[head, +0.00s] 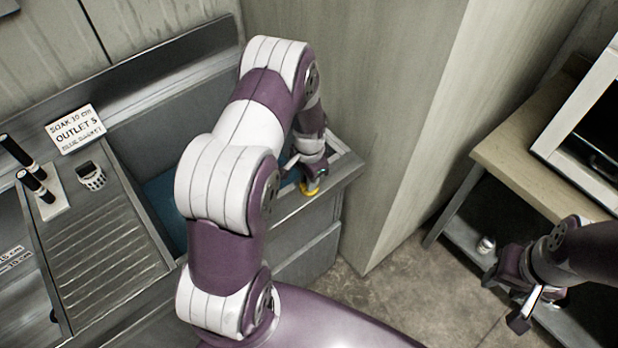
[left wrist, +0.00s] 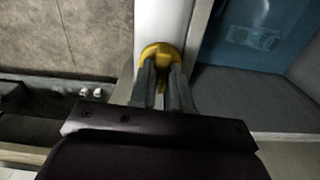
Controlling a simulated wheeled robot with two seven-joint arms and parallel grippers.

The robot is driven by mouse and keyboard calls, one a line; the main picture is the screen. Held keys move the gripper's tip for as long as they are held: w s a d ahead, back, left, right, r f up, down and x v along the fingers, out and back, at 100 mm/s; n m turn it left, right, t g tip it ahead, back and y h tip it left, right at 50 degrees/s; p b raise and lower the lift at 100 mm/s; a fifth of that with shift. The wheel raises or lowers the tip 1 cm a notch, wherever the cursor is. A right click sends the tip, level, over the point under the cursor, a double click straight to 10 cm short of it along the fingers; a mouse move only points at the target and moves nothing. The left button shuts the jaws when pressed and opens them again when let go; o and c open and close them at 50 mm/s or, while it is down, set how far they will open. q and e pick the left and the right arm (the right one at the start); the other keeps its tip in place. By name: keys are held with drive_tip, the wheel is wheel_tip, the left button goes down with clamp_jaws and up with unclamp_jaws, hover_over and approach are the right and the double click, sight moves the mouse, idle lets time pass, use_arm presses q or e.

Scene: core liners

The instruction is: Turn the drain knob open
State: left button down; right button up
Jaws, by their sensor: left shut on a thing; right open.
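The yellow drain knob (left wrist: 158,52) is at the rim of the sink, in the upper middle of the left wrist view. In the head view a bit of the yellow knob (head: 309,190) shows below my left gripper (head: 311,183). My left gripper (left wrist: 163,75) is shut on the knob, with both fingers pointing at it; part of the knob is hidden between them. How far the knob is turned cannot be told. My right gripper (head: 520,305) is open and empty at the lower right of the head view, away from the sink.
A blue-bottomed basin (head: 165,205) lies behind my left arm. A tall panel (head: 385,120) stands right of the sink. A shelf table (head: 500,150) is at right.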

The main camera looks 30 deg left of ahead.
use_arm(q)
drive_tip(key=shift+w+r+n, duration=0.1)
drive_tip(key=shift+w+n, duration=0.05)
drive_tip(key=shift+n, duration=0.35)
drive_tip(key=c, duration=1.1)
unclamp_jaws()
drive_tip(key=shift+r, duration=0.25)
wheel_tip(320, 180, up, 12)
drive_tip(key=b, duration=0.2)
drive_tip(key=shift+r+b, duration=0.1)
drive_tip(key=shift+b, duration=0.2)
